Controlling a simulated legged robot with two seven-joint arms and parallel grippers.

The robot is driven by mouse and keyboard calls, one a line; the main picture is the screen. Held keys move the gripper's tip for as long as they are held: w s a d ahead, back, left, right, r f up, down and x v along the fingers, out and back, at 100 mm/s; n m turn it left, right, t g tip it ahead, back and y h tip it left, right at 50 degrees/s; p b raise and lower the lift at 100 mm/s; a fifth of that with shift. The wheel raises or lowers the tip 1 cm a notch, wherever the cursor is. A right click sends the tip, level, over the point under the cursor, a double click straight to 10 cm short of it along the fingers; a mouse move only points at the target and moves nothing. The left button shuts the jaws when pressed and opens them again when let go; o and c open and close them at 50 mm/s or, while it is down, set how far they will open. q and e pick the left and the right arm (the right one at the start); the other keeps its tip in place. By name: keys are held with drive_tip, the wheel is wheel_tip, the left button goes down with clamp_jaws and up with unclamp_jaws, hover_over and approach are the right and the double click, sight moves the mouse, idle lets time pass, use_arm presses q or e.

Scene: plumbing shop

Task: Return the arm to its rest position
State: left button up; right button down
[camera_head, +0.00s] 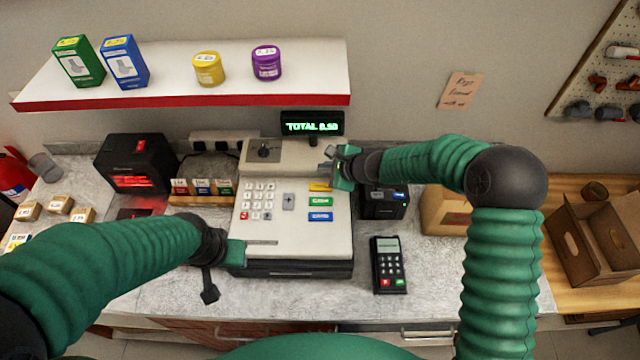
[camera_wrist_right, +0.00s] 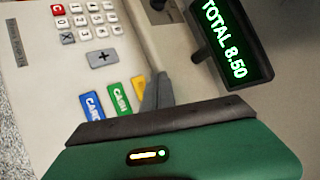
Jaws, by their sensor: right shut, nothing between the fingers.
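My right arm comes in from the right in the head view, bent at a high elbow. Its gripper (camera_head: 330,166) hangs over the upper right of the cash register (camera_head: 258,232), near the yellow, green and blue keys. In the right wrist view the fingers (camera_wrist_right: 158,90) are together with nothing between them, close to the yellow key (camera_wrist_right: 138,88). I cannot tell whether they touch the register. My left gripper (camera_head: 210,290) is at the register's left front corner, over the counter; its fingers are too small and dark to read.
The register display (camera_head: 312,124) reads a total; in the wrist view it shows 8.50. A card terminal (camera_head: 388,264) lies right of the register. A black box (camera_head: 382,205) stands behind it. A shelf (camera_head: 200,90) with boxes and jars hangs above. A cardboard box (camera_head: 596,240) is at right.

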drive_tip(key=shift+a, duration=0.2)
idle(0.3)
drive_tip(key=shift+s+d+f+n+b, duration=0.1)
drive_tip(key=shift+s+f+n+b, duration=0.2)
drive_tip(key=shift+b, duration=0.1)
drive_tip(key=s+d+f+n+b, duration=0.1)
drive_tip(key=s+d+n+b, duration=0.1)
drive_tip(key=s+n, duration=0.1)
drive_tip(key=s+d+f+n+g+h+b, duration=0.1)
drive_tip(key=s+d+f+n+b, duration=0.1)
drive_tip(key=s+b, duration=0.1)
drive_tip(key=s+d+f+n+g+h+b, duration=0.1)
drive_tip(key=s+d+f+n+b, duration=0.1)
drive_tip(key=s, duration=0.3)
drive_tip(key=shift+s+n+b, duration=0.1)
drive_tip(key=shift+n+b, duration=0.2)
drive_tip(key=shift+n, duration=0.5)
drive_tip(key=s+d+f+n+h+b, duration=0.1)
drive_tip(key=s+d+f+n+b, duration=0.1)
drive_tip(key=s+d+n, duration=0.1)
drive_tip(key=s+d+f+n+g+h+b, duration=0.1)
drive_tip(key=s+d+n+b, duration=0.2)
drive_tip(key=s+d, duration=0.2)
drive_tip(key=s+d+f+n+g+h+b, duration=0.1)
drive_tip(key=s+d+f+n+h+b, duration=0.1)
drive_tip(key=s+d, duration=0.3)
drive_tip(key=s+n, duration=0.1)
drive_tip(key=s, duration=0.3)
drive_tip(key=shift+s+f, duration=0.15)
drive_tip(key=shift+f, duration=0.15)
